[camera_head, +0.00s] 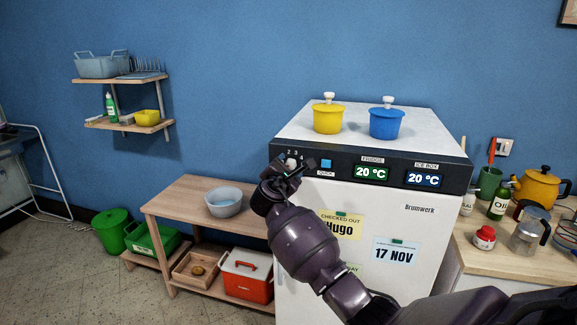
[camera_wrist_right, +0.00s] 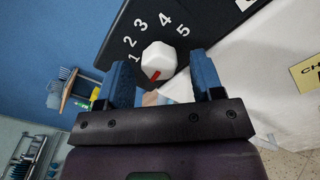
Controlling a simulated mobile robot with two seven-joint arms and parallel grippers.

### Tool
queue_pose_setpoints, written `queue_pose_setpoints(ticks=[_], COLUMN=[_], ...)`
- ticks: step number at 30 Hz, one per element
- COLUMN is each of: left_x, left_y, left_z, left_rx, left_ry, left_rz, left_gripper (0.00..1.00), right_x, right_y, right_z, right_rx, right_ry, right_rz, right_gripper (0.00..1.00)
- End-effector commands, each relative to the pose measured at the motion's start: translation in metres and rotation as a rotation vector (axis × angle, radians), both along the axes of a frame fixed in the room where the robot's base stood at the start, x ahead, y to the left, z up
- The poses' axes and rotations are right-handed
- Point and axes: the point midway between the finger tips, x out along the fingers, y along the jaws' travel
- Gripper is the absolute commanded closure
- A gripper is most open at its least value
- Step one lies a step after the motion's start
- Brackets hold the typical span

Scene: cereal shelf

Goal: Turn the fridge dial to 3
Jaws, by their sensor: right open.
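The fridge dial is a white faceted knob (camera_wrist_right: 158,60) with a red mark on its near side in the right wrist view. White numbers 1 to 5 curve around its far side on the dark panel (camera_wrist_right: 205,14). I cannot tell which number the dial is set to. In the head view the dial (camera_head: 291,163) shows partly behind my right gripper (camera_head: 287,172), at the left end of the fridge's (camera_head: 428,225) panel. My right gripper is open, its two fingers on either side of the knob in the picture; contact is unclear. My left gripper is not in view.
A yellow pot (camera_head: 327,120) and a blue pot (camera_head: 387,124) stand on the fridge. Two displays (camera_head: 371,173) read 20 °C. A wooden bench (camera_head: 176,201) with a bowl (camera_head: 224,203) stands left; a counter (camera_head: 480,252) with a yellow kettle (camera_head: 540,188) stands right.

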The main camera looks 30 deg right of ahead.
Motion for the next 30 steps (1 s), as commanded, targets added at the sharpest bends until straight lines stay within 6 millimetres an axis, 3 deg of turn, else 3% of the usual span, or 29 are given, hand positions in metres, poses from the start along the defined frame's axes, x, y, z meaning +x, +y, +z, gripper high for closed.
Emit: queue_pose_setpoints(ticks=[14,23,30], left_x=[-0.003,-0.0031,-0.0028], left_y=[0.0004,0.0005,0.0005], left_z=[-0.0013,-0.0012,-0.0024], left_rx=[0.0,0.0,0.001], left_ry=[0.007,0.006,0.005], left_rz=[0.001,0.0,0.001], left_gripper=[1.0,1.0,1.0], right_x=[0.0069,0.0068,0.0067], right_y=[-0.0087,-0.0084,-0.0082], right_z=[-0.0001,-0.0001,-0.0006], right_rx=[0.001,0.001,0.012], right_ry=[-0.001,-0.001,-0.014], right_rz=[0.0,0.0,0.0], right_gripper=[0.41,0.87,0.88])
